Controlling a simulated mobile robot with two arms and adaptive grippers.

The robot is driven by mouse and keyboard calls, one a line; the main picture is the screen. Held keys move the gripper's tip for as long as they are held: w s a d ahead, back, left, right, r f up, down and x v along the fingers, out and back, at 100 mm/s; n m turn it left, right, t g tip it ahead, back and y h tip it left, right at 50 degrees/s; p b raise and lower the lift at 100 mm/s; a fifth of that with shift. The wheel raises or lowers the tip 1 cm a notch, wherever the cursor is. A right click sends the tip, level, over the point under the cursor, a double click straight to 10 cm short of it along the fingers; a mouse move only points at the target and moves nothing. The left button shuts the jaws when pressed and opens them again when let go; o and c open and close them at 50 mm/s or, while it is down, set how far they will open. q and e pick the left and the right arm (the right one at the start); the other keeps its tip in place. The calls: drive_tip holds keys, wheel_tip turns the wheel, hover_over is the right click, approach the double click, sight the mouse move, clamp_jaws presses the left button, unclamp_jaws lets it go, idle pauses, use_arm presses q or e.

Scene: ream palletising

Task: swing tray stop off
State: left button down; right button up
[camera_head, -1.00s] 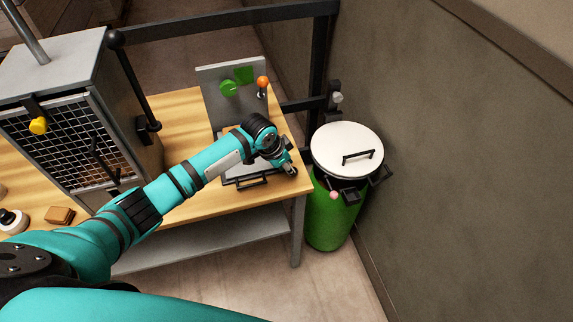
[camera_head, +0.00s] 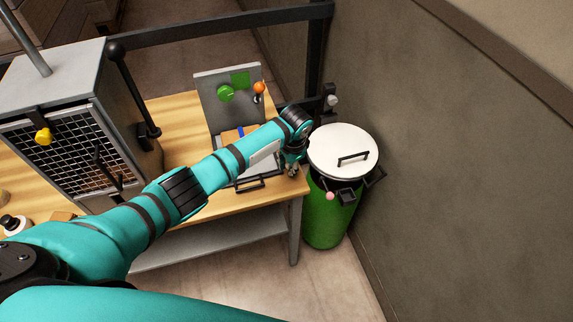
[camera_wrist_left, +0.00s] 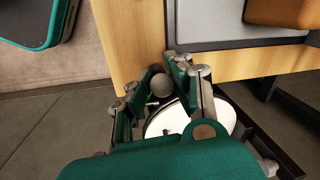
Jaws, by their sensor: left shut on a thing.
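My left gripper (camera_head: 292,171) is at the right front corner of the wooden table, beside the grey tray. In the left wrist view its fingers (camera_wrist_left: 165,75) are shut around a small grey round knob (camera_wrist_left: 162,87). The knob is probably the tray stop's; the rest of the stop is hidden by the fingers. The tray (camera_head: 247,176) lies on the table with a black handle (camera_head: 250,184) on its front. My forearm covers part of it. Its grey surface also shows in the left wrist view (camera_wrist_left: 225,20). My right gripper is out of view.
A green bin (camera_head: 322,220) with a white lid (camera_head: 330,150) stands just right of the table, close to the gripper. A grey panel (camera_head: 214,97) with green marks and an orange-knobbed lever (camera_head: 259,89) stands behind the tray. A mesh-fronted cabinet (camera_head: 60,75) is at left.

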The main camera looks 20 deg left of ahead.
use_arm(q)
drive_tip(key=shift+w+d+r+g+y+b, duration=0.2)
drive_tip(key=shift+w+g+y+b, duration=0.25)
drive_tip(key=shift+y, duration=0.25)
drive_tip(key=c, duration=1.4)
unclamp_jaws()
drive_tip(key=shift+o, duration=1.3)
drive_tip(key=shift+f, duration=0.1)
drive_tip(key=shift+d, duration=0.1)
drive_tip(key=v, duration=1.2)
drive_tip(key=shift+d, duration=0.15)
drive_tip(key=shift+w, duration=0.1)
